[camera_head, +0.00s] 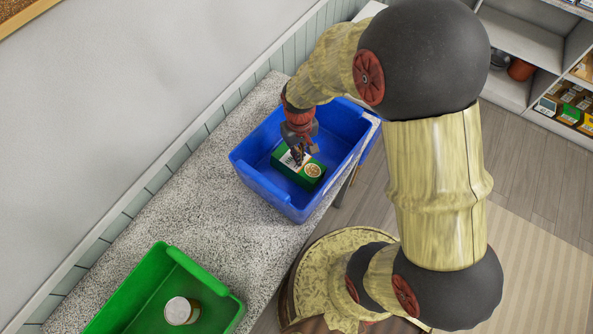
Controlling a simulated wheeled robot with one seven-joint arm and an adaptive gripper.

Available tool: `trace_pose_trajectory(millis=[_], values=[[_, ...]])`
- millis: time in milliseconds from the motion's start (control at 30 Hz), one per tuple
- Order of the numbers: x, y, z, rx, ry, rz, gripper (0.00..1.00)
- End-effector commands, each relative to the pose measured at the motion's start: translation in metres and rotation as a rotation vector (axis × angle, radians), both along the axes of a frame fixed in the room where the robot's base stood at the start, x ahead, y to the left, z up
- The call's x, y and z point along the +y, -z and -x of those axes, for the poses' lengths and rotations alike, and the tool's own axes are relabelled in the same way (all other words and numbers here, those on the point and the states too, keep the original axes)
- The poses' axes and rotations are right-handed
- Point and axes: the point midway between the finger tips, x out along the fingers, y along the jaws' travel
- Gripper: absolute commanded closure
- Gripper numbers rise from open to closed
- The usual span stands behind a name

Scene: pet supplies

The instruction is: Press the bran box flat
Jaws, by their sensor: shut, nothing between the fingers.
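The bran box (311,173) is a green carton with a white patch and a round picture on its upper face. It lies inside the blue bin (267,188), near the bin's middle. My gripper (298,159) points down into the blue bin, with its fingers shut and empty. The fingertips are at the white part of the box's upper face, at its left end. I cannot tell whether they touch it. The gripper hides part of the box's far left corner.
A green bin (205,274) stands on the speckled counter (222,233) at lower left, with a lidded can (181,311) inside. A wall runs along the counter's left side. Shelves with goods (569,105) stand at upper right.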

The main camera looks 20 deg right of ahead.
Motion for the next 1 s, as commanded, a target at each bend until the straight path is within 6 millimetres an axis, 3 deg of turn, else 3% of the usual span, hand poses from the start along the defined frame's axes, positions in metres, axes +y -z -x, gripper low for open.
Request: trace_pose_trajectory(millis=[700, 1000], values=[[-0.005, 0.015, -0.002, 0.002, 0.001, -0.001, 1.0], [-0.005, 0.002, -0.001, 0.006, 0.0, 0.0, 1.0]])
